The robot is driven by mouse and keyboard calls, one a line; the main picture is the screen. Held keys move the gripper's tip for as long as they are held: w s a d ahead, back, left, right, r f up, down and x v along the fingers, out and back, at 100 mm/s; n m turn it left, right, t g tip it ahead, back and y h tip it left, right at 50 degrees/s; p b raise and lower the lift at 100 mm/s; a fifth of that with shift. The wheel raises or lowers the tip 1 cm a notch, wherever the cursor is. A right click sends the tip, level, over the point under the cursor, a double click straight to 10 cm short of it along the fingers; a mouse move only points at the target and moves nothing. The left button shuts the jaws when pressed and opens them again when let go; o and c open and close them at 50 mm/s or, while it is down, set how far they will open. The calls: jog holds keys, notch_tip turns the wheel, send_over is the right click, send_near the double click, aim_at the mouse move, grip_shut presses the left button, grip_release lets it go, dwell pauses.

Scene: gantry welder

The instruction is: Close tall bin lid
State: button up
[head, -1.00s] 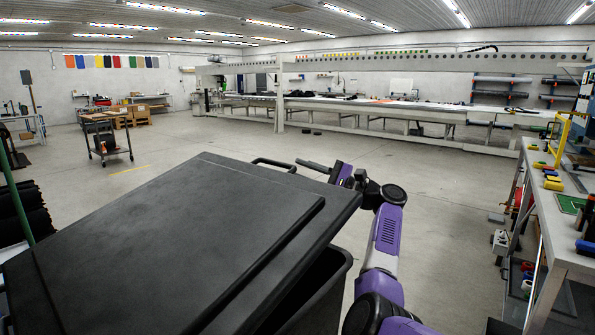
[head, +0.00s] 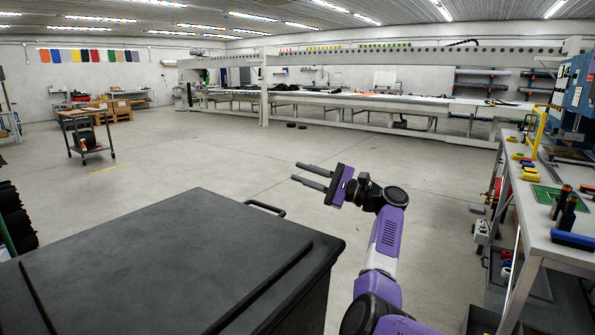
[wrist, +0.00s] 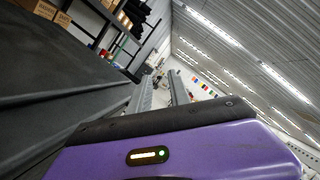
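The tall bin's black lid (head: 165,262) fills the lower left of the head view. It lies flat over the bin, and no gap shows along its right edge above the bin's dark side wall (head: 304,306). A bar handle (head: 265,208) sticks out at its far edge. My gripper (head: 311,176) is up and to the right of the lid, beyond the handle and apart from it. Its two fingers are spread with nothing between them. In the wrist view the fingers (wrist: 160,98) point away, and the dark lid (wrist: 50,90) shows at the left.
A workbench (head: 560,245) with tools and a blue machine stands at the right. A small cart (head: 88,135) stands at the far left. A long gantry table (head: 350,102) runs along the back. The floor beyond the bin is open.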

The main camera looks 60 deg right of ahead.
jog(key=shift+p+v, duration=0.35)
jog(key=shift+v, duration=1.6)
